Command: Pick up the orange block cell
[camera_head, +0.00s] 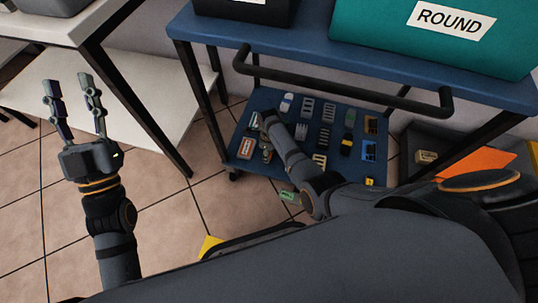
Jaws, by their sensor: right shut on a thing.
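My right arm reaches down to the blue lower shelf (235,172) of a cart. My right gripper (266,130) is at that shelf's left part, mostly hidden by its own wrist. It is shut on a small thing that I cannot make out. A small orange-red block with a pale label (245,148) lies just left of this gripper. I cannot tell whether they touch, or whether this is the orange block cell. My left gripper (69,82) is open and empty, held up over the tiled floor at the left.
Several small blocks lie in rows on the lower shelf, among them a blue one (369,150). The cart's dark handle bar (340,88) runs above it. A teal bin marked ROUND (430,45) stands on top. A green item (288,196) lies below the shelf's front edge.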

